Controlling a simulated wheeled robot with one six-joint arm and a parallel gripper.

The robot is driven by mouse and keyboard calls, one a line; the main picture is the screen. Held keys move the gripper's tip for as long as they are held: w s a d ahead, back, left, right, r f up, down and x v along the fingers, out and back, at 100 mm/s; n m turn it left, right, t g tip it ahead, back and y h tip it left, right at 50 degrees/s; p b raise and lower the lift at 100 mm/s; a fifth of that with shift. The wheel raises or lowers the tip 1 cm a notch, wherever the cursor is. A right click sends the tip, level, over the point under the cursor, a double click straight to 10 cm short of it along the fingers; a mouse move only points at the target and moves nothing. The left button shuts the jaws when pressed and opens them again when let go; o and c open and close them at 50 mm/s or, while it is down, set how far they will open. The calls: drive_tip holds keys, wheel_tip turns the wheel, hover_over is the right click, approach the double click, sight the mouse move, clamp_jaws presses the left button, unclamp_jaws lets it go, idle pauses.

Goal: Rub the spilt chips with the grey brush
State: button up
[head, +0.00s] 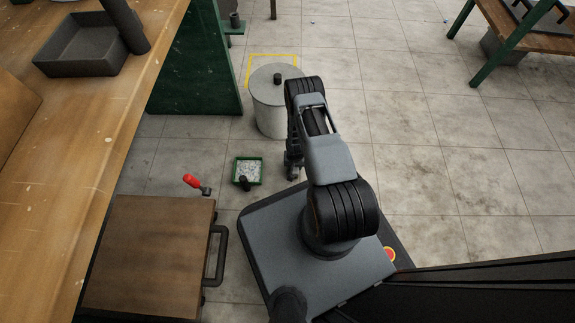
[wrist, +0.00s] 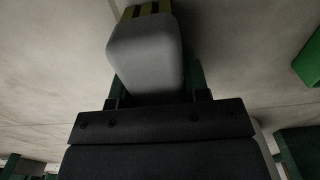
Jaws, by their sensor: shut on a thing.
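My gripper (head: 292,170) hangs low beside the green tray in the head view, partly hidden behind my arm. In the wrist view it is shut on a pale grey, rounded block, which I take to be the grey brush (wrist: 146,55). A yellow and black striped piece shows at the block's far end. The brush cannot be made out in the head view. A small green tray (head: 236,174) holds whitish-grey bits, perhaps chips (head: 248,168), and a dark knob or handle shows at its front. No clear patch of spilt chips can be made out on the floor.
A pale drum (head: 268,113) with a dark knob stands beyond my gripper, by a yellow floor outline (head: 272,55). A wooden-topped cart (head: 150,255) and a red-handled thing (head: 192,181) are at left. A long workbench (head: 60,190) lines the left. Open tiles (head: 420,130) lie right.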

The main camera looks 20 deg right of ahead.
drive_tip(key=shift+w+a, duration=0.25)
drive_tip(key=shift+a, duration=0.3)
drive_tip(key=shift+w+a, duration=0.25)
drive_tip(key=shift+a, duration=0.3)
wheel_tip(320, 180, up, 3)
drive_tip(key=shift+d+p, duration=0.15)
drive_tip(key=shift+p, duration=0.6)
drive_tip(key=shift+r+p, duration=1.95)
drive_tip(key=shift+r, duration=0.7)
